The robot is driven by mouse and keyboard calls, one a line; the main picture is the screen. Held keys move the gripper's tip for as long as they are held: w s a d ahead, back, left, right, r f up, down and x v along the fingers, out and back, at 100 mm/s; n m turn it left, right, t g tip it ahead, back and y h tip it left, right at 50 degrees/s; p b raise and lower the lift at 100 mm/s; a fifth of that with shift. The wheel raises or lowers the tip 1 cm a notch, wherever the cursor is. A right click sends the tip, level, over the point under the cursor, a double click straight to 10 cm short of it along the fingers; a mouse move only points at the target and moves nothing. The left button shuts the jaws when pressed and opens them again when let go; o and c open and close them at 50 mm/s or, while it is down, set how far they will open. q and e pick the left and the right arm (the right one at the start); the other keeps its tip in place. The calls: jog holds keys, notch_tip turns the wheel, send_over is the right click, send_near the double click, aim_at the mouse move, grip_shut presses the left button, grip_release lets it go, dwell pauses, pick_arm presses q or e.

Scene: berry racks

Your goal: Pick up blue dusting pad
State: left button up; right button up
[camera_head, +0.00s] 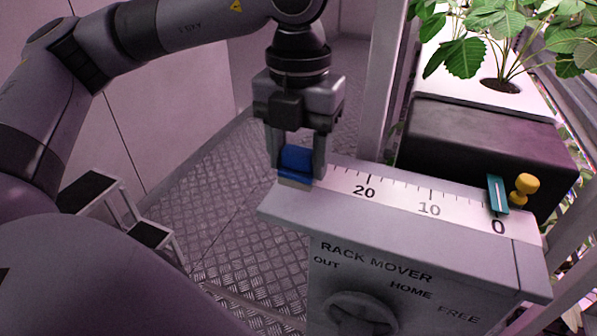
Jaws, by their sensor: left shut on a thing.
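The blue dusting pad (297,158) is a small blue block with a pale underside. It is at the left end of the grey rack mover box (290,215), over the scale top. My left gripper (299,162) points down and its two fingers are shut on the pad, one on each side. The pad's lower edge is close to the top of the box; I cannot tell whether it touches. My right gripper is not in view.
A teal slider (497,194) and a yellow knob (524,188) are near the 0 mark. A dark knob (360,314) is on the box front. A black planter (480,140) with leafy plants (505,30) stands behind. The metal floor (215,240) to the left is mostly clear.

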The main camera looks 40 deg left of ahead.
aim_at(299, 149)
pick_arm(q)
notch_tip(299, 149, up, 16)
jog(key=p, duration=0.3)
jog(key=shift+f, duration=0.25)
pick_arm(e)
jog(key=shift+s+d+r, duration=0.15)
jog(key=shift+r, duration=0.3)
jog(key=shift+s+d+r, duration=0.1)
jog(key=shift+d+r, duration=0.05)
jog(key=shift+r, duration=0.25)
pick_arm(q)
jog(key=shift+o, duration=0.5)
